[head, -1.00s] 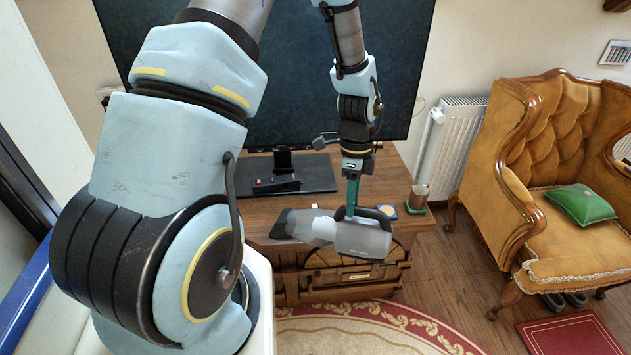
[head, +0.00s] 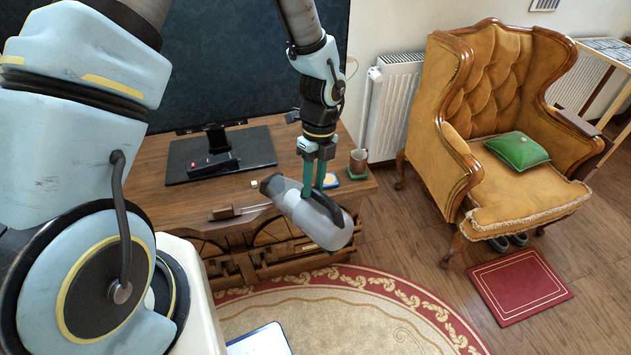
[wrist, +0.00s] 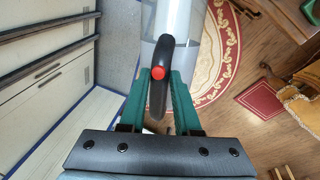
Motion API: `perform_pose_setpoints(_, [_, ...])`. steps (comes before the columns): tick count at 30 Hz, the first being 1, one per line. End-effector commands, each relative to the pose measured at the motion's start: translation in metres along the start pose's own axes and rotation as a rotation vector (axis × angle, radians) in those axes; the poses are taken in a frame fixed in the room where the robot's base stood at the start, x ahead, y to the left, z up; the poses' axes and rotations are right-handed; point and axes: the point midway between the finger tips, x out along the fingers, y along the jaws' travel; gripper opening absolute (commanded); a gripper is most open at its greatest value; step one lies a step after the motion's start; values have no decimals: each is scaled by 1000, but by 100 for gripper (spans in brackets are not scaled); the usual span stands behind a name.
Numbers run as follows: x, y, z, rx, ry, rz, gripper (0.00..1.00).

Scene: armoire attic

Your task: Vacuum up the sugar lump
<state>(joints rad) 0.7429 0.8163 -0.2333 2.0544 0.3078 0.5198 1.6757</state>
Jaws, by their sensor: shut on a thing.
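My gripper (head: 314,186) is shut on the dark handle of a grey handheld vacuum (head: 306,222). In the wrist view, the green fingers of my gripper (wrist: 162,82) are on both sides of the handle, which has a red button; the vacuum's pale body (wrist: 180,22) is beyond. The vacuum is tilted in the air at the front of the wooden cabinet, its nozzle end toward the left and the tabletop.
A yellow armchair (head: 510,200) with a green cushion (head: 517,150) stands right. A patterned rug (head: 350,318) covers open floor.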

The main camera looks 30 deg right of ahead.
Motion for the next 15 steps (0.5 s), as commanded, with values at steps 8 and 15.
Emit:
perform_pose_setpoints(8, [24, -5, 15, -2, -1, -2, 0])
perform_pose_setpoints(15, [39, -8, 26, -2, -1, -2, 0])
